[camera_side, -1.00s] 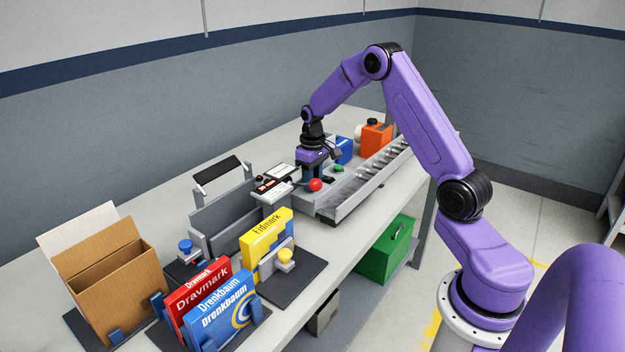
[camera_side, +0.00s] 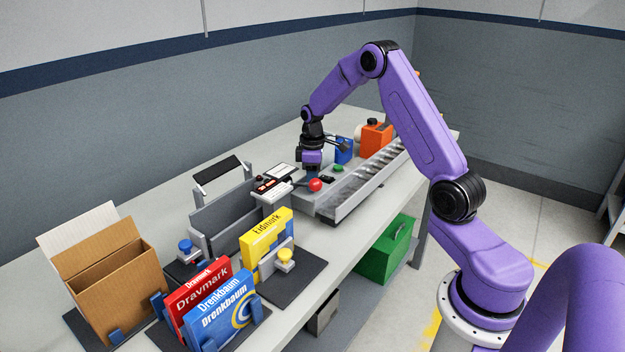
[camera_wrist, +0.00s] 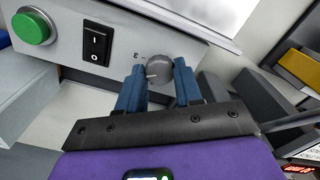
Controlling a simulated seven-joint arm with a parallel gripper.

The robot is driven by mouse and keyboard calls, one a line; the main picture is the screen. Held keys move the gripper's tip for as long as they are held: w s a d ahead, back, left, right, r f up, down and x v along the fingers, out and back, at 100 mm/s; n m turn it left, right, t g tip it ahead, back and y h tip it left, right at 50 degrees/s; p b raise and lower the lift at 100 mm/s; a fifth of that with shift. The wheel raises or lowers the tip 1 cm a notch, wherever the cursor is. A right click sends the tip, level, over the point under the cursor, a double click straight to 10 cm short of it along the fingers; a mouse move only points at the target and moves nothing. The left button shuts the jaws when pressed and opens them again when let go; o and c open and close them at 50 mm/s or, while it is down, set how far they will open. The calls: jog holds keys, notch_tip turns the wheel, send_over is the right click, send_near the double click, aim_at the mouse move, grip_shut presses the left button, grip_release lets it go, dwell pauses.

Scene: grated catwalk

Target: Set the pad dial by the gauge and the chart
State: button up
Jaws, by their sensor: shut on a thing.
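In the wrist view, a round grey dial (camera_wrist: 159,71) sits on a light grey panel (camera_wrist: 66,20), with a small "3" mark to its left. My gripper (camera_wrist: 158,80) has its two blue fingers on either side of the dial, shut on it. In the side view, my gripper (camera_side: 311,165) is down at the panel unit and hides the dial. A small box with a red-lit display (camera_side: 270,185), perhaps the gauge, stands left of it. A white card (camera_side: 282,171), perhaps the chart, is behind that; neither can be read.
The panel also has a green button (camera_wrist: 32,27) and a black rocker switch (camera_wrist: 96,43). A red ball-topped knob (camera_side: 315,184) is close to my gripper. A grey metal chute (camera_side: 365,179) runs along the right. Boxes and a carton (camera_side: 110,275) fill the table's near left.

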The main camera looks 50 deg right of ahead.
jog(key=n, duration=0.5)
jog(key=shift+n, duration=0.3)
jog(key=n, duration=0.5)
jog(key=shift+n, duration=0.4)
jog(key=o, duration=1)
jog(key=shift+o, duration=0.2)
notch_tip(320, 180, up, 18)
jog(key=shift+f, duration=0.25)
jog(key=shift+a, duration=0.1)
